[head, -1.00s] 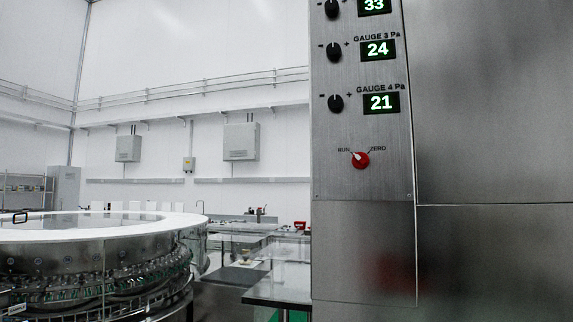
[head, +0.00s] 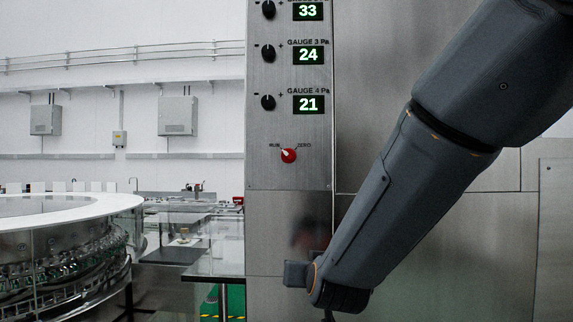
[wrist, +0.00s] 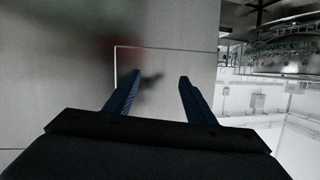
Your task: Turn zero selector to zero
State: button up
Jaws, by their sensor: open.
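The red selector knob (head: 289,155) is on the steel panel in the head view, below the gauge displays. Its white pointer leans up and left toward the RUN label; the ZERO label (head: 304,146) is at its upper right. My gripper (wrist: 159,78) is open and empty in the wrist view, with its two dark blue fingers apart in front of bare steel. The selector does not show clearly there. In the head view my arm reaches down from the upper right, its wrist below and right of the selector; the fingers cannot be made out.
Black gauge knobs (head: 268,102) sit above the selector, beside green displays reading 33, 24 and 21. The round washer machine (head: 70,235) stands at the left, with a glass-topped table (head: 215,262) between. The panel directly below the selector is bare.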

jog(key=a+r+m+t+p, duration=0.15)
jog(key=a+r+t, duration=0.25)
jog(key=r, duration=0.9)
jog(key=m+t+h+p, duration=0.2)
jog(key=t+h, duration=0.1)
jog(key=t, duration=0.1)
send_near(288, 159)
jog(key=r, duration=0.1)
jog(key=x, duration=0.2)
jog(key=p+x, duration=0.1)
jog(key=x, duration=0.2)
jog(key=p+x, duration=0.1)
jog(key=x, duration=0.1)
jog(key=shift+w+f, duration=0.15)
jog(key=shift+w, duration=0.35)
jog(key=c, duration=1)
